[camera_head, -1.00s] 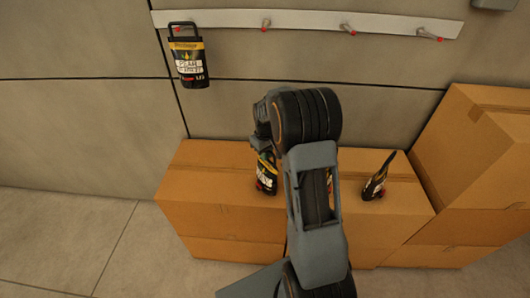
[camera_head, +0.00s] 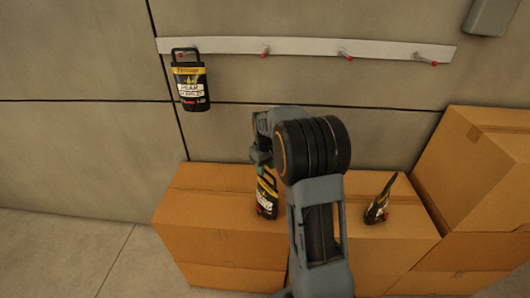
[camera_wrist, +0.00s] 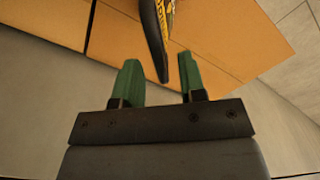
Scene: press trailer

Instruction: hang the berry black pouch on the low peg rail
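A black pouch with a yellow band and white lettering (camera_head: 265,196) stands on the cardboard boxes, partly behind my arm. Its label is too small to read, so I cannot tell its flavour. My gripper (camera_head: 260,155) is just above it. In the wrist view, my gripper's green fingers (camera_wrist: 160,80) are apart, and the dark edge of the pouch (camera_wrist: 155,35) reaches down into the gap between them, without visible clamping. The white low peg rail (camera_head: 305,50) runs along the wall, with several red-tipped pegs.
Another dark pouch (camera_head: 379,199) leans on the boxes at right. Cardboard boxes (camera_head: 200,205) stand against the wall, with a taller stack (camera_head: 475,170) at right.

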